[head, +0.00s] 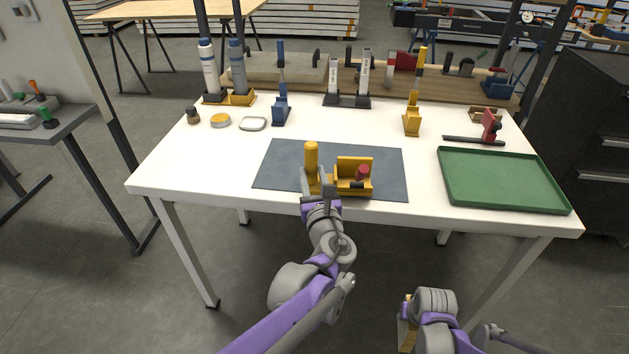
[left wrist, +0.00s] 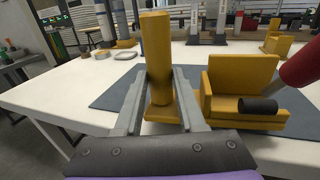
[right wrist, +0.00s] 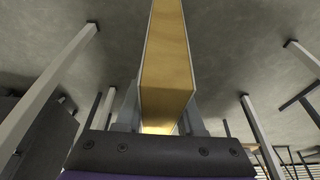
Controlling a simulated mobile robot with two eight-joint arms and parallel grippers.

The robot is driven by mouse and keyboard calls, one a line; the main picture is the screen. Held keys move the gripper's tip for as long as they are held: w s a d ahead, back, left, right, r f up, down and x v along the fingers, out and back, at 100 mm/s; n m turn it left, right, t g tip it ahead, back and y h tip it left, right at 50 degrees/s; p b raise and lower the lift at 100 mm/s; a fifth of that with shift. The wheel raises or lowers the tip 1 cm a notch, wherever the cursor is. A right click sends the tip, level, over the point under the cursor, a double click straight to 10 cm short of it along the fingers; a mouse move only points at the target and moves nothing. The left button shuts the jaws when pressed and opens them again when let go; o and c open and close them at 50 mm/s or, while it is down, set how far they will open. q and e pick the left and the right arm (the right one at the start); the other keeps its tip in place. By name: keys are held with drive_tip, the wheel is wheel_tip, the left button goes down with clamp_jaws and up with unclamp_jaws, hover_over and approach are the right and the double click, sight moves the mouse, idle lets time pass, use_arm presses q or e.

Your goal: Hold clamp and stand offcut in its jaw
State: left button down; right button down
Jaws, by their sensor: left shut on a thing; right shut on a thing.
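The yellow clamp (head: 354,164) rests on the grey mat (head: 277,165) near the table's front edge. It has an upright round post (head: 311,157) at left, an open-topped jaw at right and a red screw handle (head: 362,173) in front. In the left wrist view the clamp's jaw (left wrist: 238,78) looks empty. My left gripper (head: 314,185) is shut around the lower post (left wrist: 156,60). My right gripper (right wrist: 160,120) is shut on the wooden offcut (right wrist: 165,65), a long pale block. In the head view the offcut (head: 405,308) is low, in front of the table, partly hidden by my arm.
A green tray (head: 508,152) lies at the right of the white table (head: 205,165). A red clamp (head: 490,128), a yellow tool (head: 412,118), a blue tool (head: 281,105) and a grey stand (head: 347,100) line the back. The mat around the clamp is otherwise clear.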

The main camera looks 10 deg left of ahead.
use_arm(q)
drive_tip(key=shift+f+x, duration=0.25)
drive_tip(key=shift+x, duration=1.4)
drive_tip(key=shift+f+x, duration=0.25)
drive_tip(key=shift+x, duration=1.4)
drive_tip(key=shift+f+x, duration=0.25)
drive_tip(key=shift+x, duration=1.4)
drive_tip(key=shift+f+b, duration=0.25)
drive_tip(key=shift+b, duration=0.1)
drive_tip(key=c, duration=0.5)
unclamp_jaws()
clamp_jaws()
